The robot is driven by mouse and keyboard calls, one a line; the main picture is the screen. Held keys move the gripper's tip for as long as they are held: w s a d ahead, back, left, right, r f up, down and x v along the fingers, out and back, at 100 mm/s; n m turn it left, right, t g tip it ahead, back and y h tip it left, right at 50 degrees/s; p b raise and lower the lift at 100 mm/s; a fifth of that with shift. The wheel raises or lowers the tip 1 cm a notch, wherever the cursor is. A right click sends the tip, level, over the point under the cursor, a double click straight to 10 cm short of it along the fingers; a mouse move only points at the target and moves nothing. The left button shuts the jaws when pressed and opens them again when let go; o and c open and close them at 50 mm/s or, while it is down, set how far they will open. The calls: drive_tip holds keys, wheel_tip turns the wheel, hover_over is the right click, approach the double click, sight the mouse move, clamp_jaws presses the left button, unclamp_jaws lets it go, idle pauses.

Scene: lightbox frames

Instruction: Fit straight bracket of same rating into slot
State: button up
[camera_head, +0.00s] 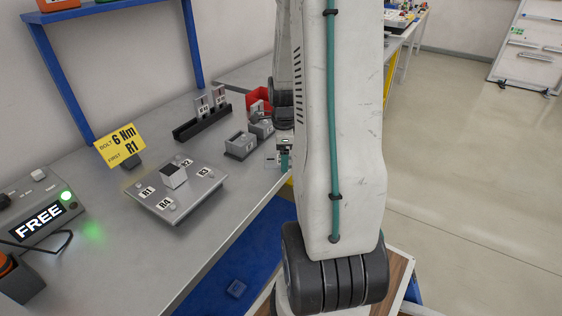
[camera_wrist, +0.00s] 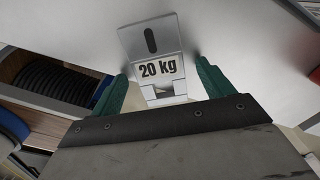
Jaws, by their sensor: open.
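A grey metal bracket (camera_wrist: 152,42) marked "20 kg" shows in the wrist view, with a dark elongated hole above the label and a small foot below. My gripper (camera_wrist: 160,69) is open, its green fingers on either side of the bracket with gaps. In the head view my gripper (camera_head: 285,158) is at the table edge, mostly hidden by my arm. A small pale piece (camera_head: 271,160) beside it may be this bracket. A fixture plate (camera_head: 150,203) marked R1 to R4 carries a metal cube (camera_head: 173,176). I cannot make out a slot there.
A black rack (camera_head: 203,123) holds upright labelled plates. Grey blocks (camera_head: 241,145) and a red bin (camera_head: 258,97) stand near my gripper. A yellow sign (camera_head: 120,145) reads "Bolt 6 Nm, first R1". A display (camera_head: 38,222) reads FREE with a green light. The table's front middle is clear.

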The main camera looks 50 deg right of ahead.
drive_tip(key=c, duration=1.3)
drive_tip(key=shift+o, duration=0.2)
drive_tip(key=shift+r, duration=0.1)
